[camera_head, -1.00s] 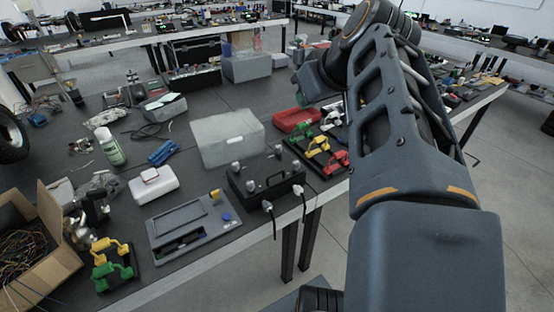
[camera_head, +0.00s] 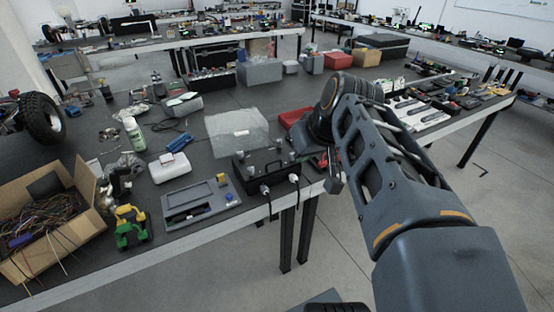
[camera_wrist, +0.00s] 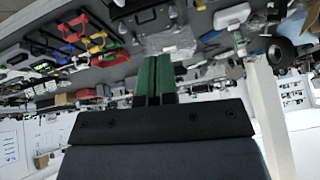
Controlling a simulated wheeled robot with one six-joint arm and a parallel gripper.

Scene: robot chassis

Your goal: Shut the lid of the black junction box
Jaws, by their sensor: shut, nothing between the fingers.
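The black junction box (camera_head: 265,174) sits at the table's front edge, with knobs on top and cable plugs on its front. A see-through greyish panel (camera_head: 236,132) stands tilted up behind it and looks like its raised lid; the hinge is not clear. In the wrist view, which is upside down, the box (camera_wrist: 147,16) and the clear panel (camera_wrist: 168,41) are at the top. My gripper (camera_head: 335,184) is just right of the box and apart from it, partly hidden by my arm. Its green fingers (camera_wrist: 154,62) are together and empty.
A grey tray (camera_head: 201,202) and a white case (camera_head: 170,167) lie left of the box. A red case (camera_head: 298,117) is behind it on the right. A cardboard box (camera_head: 50,225) of wires stands far left. Open floor lies before the table.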

